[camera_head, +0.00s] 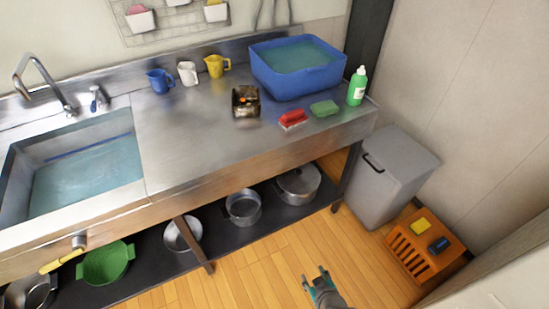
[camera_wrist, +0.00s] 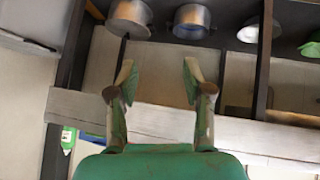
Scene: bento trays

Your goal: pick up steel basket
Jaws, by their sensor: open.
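A small square dark metal container (camera_head: 246,101) with brown and orange marks stands on the steel counter in the head view; it looks like the steel basket, though I cannot be sure. It stands upright in front of the yellow jug. I cannot make it out in the wrist view. My gripper (camera_head: 322,278) is low in the head view, in front of the counter and over the wooden floor, well apart from the container. In the wrist view my gripper (camera_wrist: 158,85) shows two spread fingers with nothing between them.
On the steel counter (camera_head: 185,135) stand a blue tub (camera_head: 300,82), red brush (camera_head: 293,118), green sponge (camera_head: 324,108) and green bottle (camera_head: 357,86). The sink (camera_head: 75,165) is left. Pots (camera_head: 243,207) fill the lower shelf. A grey bin (camera_head: 385,180) and orange crate (camera_head: 425,262) stand right.

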